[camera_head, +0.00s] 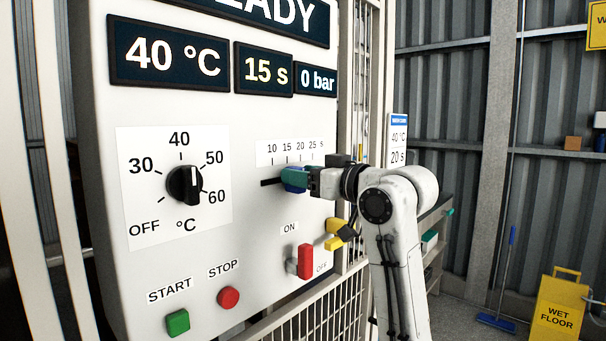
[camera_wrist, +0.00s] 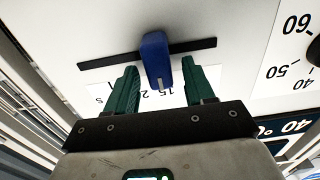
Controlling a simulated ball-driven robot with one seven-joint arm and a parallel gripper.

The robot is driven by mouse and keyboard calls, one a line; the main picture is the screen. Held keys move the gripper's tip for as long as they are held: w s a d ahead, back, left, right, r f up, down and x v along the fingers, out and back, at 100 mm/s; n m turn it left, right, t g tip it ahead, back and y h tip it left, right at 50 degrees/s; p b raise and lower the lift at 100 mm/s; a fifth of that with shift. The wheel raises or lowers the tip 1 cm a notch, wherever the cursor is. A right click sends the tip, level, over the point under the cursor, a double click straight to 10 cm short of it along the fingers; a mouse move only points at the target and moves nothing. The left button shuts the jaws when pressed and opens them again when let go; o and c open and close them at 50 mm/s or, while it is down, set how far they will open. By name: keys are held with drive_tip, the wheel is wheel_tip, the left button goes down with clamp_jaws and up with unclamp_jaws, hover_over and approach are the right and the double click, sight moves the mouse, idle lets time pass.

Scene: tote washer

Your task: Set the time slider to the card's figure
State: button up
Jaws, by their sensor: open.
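The time slider's blue knob (camera_head: 291,187) sits in a black slot (camera_head: 268,182) under a scale marked 10 to 25 s. It also shows in the wrist view (camera_wrist: 155,58), with its white pointer by the 15 mark. My gripper (camera_head: 298,177) is open. In the wrist view its green fingers (camera_wrist: 160,68) stand on either side of the knob, with gaps showing. The time display (camera_head: 264,70) reads 15 s. The card (camera_head: 398,145) right of the panel reads 40 °C and 20 s. In the head view, my gripper hides the slot's right part.
The temperature dial (camera_head: 184,185) is left of the slider. A red ON/OFF lever (camera_head: 305,261) sits below my gripper, near a yellow part (camera_head: 334,235). Green START (camera_head: 178,321) and red STOP (camera_head: 228,298) buttons are lower left. A wet floor sign (camera_head: 560,308) stands far right.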

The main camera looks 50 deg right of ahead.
drive_tip(key=shift+w, duration=0.2)
clamp_jaws()
idle(0.4)
